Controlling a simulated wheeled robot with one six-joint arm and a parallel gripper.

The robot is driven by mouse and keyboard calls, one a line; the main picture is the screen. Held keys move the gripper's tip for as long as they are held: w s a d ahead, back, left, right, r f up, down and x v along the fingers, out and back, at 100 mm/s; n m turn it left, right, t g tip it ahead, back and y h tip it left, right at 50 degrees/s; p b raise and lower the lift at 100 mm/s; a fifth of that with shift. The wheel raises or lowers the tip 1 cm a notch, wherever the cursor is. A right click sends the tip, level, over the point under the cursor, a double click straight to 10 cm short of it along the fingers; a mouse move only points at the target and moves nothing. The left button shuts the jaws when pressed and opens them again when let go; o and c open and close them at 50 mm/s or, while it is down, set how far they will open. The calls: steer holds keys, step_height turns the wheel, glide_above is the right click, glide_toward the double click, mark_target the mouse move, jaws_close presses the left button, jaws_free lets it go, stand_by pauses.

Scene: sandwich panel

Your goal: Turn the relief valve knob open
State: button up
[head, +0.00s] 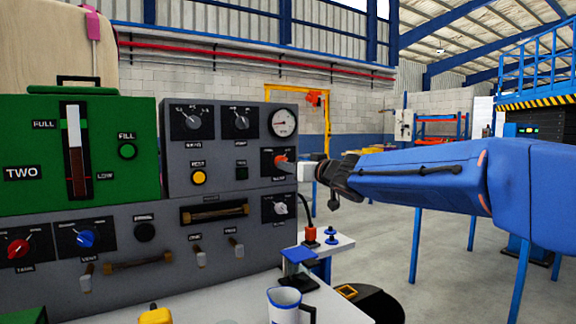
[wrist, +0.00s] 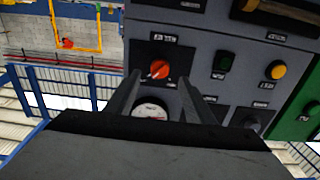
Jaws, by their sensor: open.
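A red-orange knob (head: 282,160) sits on a small black plate at the right edge of the grey upper panel, below the round gauge (head: 283,122). Its label is too small to read, so I cannot tell from the lettering that it is the relief valve. My gripper (head: 305,170) reaches in from the right, level with this knob. In the wrist view, which is upside down, the knob (wrist: 159,69) shows between the two spread fingertips of my gripper (wrist: 158,77). A gap shows on each side of it. I cannot tell the remaining depth. My gripper is open and empty.
A grey knob (head: 280,208) lies just below. A yellow button (head: 199,178), a dark green button (head: 241,170) and two dials are to the left. A red knob (head: 18,247) and blue knob (head: 86,238) are lower left. A mug (head: 284,306) stands in front.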

steer(key=v, duration=1.1)
steer(key=shift+s+d, duration=0.15)
steer(key=shift+d, duration=0.05)
steer(key=s+d+f+m+g+h, duration=0.1)
steer(key=s+d+f+m+h, duration=0.15)
steer(key=s+d+f, duration=0.4)
steer(key=s+d+f+m+h, duration=0.2)
steer(key=d+f+h, duration=0.2)
steer(key=d, duration=0.5)
steer(key=s+d+f+m+g+h, duration=0.1)
steer(key=s+d+f+m+h, duration=0.1)
steer(key=s+d+f+h, duration=0.35)
steer(key=s+d+f+g+y, duration=0.1)
steer(key=s+f+g, duration=0.3)
steer(key=s+f, duration=0.6)
steer(key=s+d+f+g+y, duration=0.1)
steer(key=s+d+f+g, duration=0.3)
steer(key=s+f, duration=0.7)
steer(key=s, duration=0.3)
